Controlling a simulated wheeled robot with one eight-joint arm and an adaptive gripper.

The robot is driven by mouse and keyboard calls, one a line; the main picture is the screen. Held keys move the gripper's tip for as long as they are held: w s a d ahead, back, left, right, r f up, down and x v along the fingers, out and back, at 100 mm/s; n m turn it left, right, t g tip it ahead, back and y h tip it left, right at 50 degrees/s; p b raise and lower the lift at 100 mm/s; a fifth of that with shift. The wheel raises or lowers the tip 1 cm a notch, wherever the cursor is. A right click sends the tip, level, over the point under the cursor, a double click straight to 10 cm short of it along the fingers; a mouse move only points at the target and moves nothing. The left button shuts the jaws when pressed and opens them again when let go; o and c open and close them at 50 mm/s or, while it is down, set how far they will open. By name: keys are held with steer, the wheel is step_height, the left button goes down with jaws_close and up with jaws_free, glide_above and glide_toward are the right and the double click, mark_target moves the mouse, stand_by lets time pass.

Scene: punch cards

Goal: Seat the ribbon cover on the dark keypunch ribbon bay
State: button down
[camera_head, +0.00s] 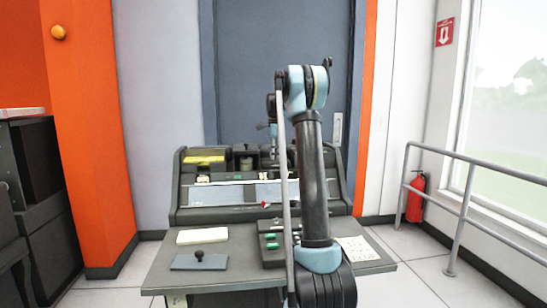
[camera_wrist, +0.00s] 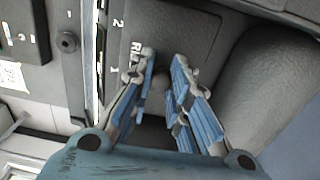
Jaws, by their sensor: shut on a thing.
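My gripper (camera_wrist: 164,60) is shut on a dark knob (camera_wrist: 157,82), which shows partly between the blue fingers in the wrist view. Beneath them is a dark grey plate with a rounded corner, which I take as the ribbon cover (camera_wrist: 185,38). White lettering starting "RI" shows beside the left finger, with the numerals 2 and 1 further left. The fingers hide part of the plate, so I cannot tell whether it sits flush. In the head view my gripper is above the top of the dark keypunch (camera_head: 190,216), partly behind my arm. The ribbon bay cannot be made out there.
A blue-grey plate (camera_head: 185,264) with a black knob lies on the desk front left, below a cream card stack (camera_head: 203,236). A punched card (camera_head: 357,249) lies at right. A metal railing (camera_head: 480,163) and fire extinguisher (camera_head: 416,198) stand further right.

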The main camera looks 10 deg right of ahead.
steer(key=c, duration=1)
jaws_free()
steer(key=shift+c, duration=0.2)
steer(key=shift+r, duration=0.1)
steer(key=shift+r, duration=4.45)
